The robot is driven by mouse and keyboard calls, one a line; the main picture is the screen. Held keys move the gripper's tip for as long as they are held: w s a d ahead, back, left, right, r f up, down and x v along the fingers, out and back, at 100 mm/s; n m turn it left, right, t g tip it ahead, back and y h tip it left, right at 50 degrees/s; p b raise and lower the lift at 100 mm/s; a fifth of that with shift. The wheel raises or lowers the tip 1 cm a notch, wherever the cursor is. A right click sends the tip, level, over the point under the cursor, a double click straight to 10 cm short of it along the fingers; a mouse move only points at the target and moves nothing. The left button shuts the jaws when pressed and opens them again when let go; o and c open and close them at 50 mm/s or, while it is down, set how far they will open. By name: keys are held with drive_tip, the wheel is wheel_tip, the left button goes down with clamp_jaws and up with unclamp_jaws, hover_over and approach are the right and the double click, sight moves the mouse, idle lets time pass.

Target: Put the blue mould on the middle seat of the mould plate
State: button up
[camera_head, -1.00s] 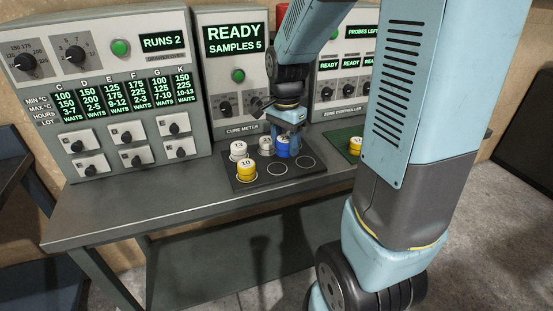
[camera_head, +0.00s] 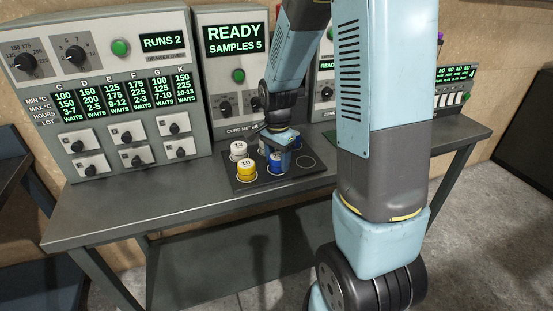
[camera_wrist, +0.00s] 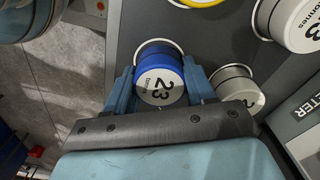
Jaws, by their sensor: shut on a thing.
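The blue mould (camera_wrist: 158,60) has a white top marked 23. My gripper (camera_wrist: 161,88) is shut on it, one finger on each side. In the head view the blue mould (camera_head: 276,168) is low over the middle front seat of the dark mould plate (camera_head: 238,186). An arc of that seat's white ring shows past the mould's edge in the wrist view. I cannot tell whether the mould touches the plate. A yellow mould (camera_head: 246,172) sits on the seat to its left. The front right seat (camera_head: 305,163) is empty.
A white mould (camera_head: 238,149) stands at the plate's back left. Another white mould (camera_wrist: 238,90) stands close behind the blue one, next to a finger. The cure meter (camera_head: 232,75) and drawer oven (camera_head: 100,90) stand behind. The bench front left is clear.

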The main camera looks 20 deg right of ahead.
sight(277, 156)
drive_tip(key=o, duration=1.2)
drive_tip(key=shift+f, duration=0.1)
wheel_tip(277, 156, up, 11)
drive_tip(key=s+r+n+t, duration=0.2)
drive_tip(key=s+r+n, duration=0.4)
drive_tip(key=s, duration=0.3)
drive_tip(key=s+r+n+t, duration=0.3)
drive_tip(key=s+r+n, duration=0.3)
drive_tip(key=s, duration=0.4)
drive_tip(key=shift+s+a+r+n+t, duration=0.15)
drive_tip(key=shift+s+r+n+t, duration=0.15)
drive_tip(key=shift+r, duration=0.55)
